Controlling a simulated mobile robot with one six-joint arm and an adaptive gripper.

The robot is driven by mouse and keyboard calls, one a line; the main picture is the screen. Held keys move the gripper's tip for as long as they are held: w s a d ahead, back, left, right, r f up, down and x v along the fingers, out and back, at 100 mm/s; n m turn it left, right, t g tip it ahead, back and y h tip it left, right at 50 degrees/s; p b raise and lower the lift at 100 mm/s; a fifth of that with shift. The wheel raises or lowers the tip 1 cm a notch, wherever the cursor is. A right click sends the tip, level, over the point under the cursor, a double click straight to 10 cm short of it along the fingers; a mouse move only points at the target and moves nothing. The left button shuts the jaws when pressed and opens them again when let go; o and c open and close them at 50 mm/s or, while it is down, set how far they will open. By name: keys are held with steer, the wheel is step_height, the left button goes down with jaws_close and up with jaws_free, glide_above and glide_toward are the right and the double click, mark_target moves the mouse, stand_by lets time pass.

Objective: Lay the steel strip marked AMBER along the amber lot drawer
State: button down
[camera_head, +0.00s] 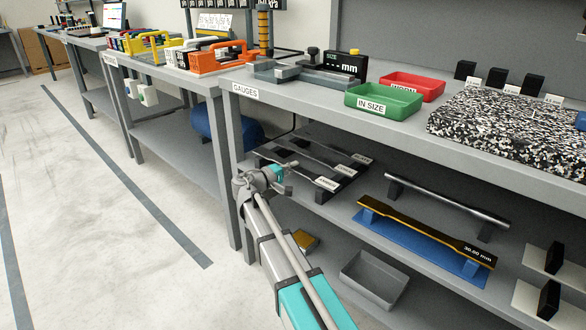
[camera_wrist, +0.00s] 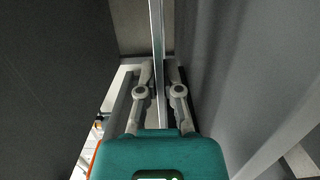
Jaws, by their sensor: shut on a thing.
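My gripper (camera_head: 272,178) is beside the front edge of the gauge bench's lower shelf in the head view. In the wrist view my gripper (camera_wrist: 158,75) is shut on a narrow grey steel strip (camera_wrist: 157,28), which runs lengthwise away from between its fingers. I see the strip nearly edge-on, and no marking on it is readable. I cannot make out the held strip clearly in the head view. Labelled strips lie on a dark rack (camera_head: 325,200) on the lower shelf; their labels are too small to read. I cannot make out an amber lot drawer in either view.
The gauge bench (camera_head: 300,100) carries a green tray (camera_head: 383,102), a red tray (camera_head: 420,84) and a speckled slab (camera_head: 500,125). A blue cradle (camera_head: 415,240) and grey bin (camera_head: 374,282) are below. Bench legs (camera_head: 232,160) stand close to my gripper. The floor (camera_head: 90,200) at left is clear.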

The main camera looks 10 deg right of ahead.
steer(key=shift+f, duration=0.1)
steer(key=c, duration=0.8)
jaws_free()
steer(key=shift+f, duration=0.1)
steer(key=v, duration=1.4)
steer(key=shift+w, duration=0.3)
